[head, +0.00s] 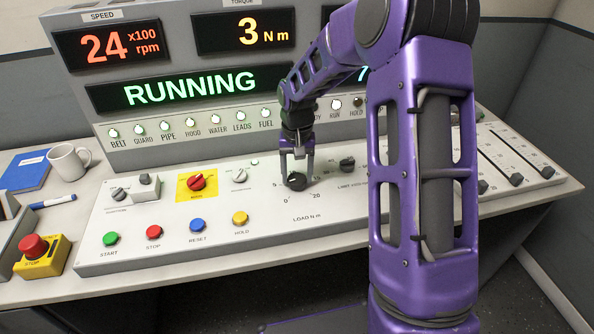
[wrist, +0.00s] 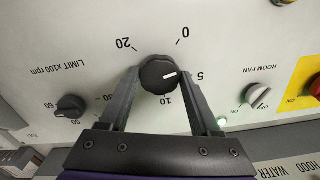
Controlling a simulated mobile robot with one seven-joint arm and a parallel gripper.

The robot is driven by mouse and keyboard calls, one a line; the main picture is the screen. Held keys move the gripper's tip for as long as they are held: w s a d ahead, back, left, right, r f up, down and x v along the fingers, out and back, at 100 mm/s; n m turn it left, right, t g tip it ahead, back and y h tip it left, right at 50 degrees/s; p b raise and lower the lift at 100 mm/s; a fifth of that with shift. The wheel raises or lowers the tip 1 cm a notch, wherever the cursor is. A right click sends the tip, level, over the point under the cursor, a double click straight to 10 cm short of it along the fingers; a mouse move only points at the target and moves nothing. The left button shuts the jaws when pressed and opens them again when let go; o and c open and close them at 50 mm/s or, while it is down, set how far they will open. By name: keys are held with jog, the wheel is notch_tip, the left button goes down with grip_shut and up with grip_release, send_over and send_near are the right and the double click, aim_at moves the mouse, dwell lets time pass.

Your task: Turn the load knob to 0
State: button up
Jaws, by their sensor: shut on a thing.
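The load knob (head: 296,181) is a black round knob on the sloped panel, above the printed LOAD N m label. In the wrist view the knob (wrist: 157,76) has a white pointer mark aimed at about the 5, slightly toward the 0 side. The printed 0 (wrist: 184,33) shows above and right of the knob there. My gripper (head: 296,172) comes down on the knob from above, its two fingers on either side. It is shut on the knob, also in the wrist view (wrist: 161,82). The torque display (head: 246,30) reads 3 N m.
A black limit knob (head: 347,164) stands just right of the load knob. A red knob on a yellow plate (head: 196,182) is to the left. Coloured push buttons line the front, with an emergency stop (head: 33,247) at far left. The status display (head: 190,88) reads RUNNING.

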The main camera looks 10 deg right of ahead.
aim_at(297, 179)
jog(key=n+p, duration=0.1)
jog(key=n, duration=0.2)
jog(key=shift+r+n, duration=0.15)
jog(key=shift+n, duration=0.15)
jog(key=shift+n+p, duration=0.7)
jog(key=shift+n, duration=1.1)
jog(key=shift+w, duration=0.1)
jog(key=o, duration=1.4)
notch_tip(297, 179, up, 17)
jog(key=shift+r+p, duration=0.1)
jog(key=shift+p, duration=0.7)
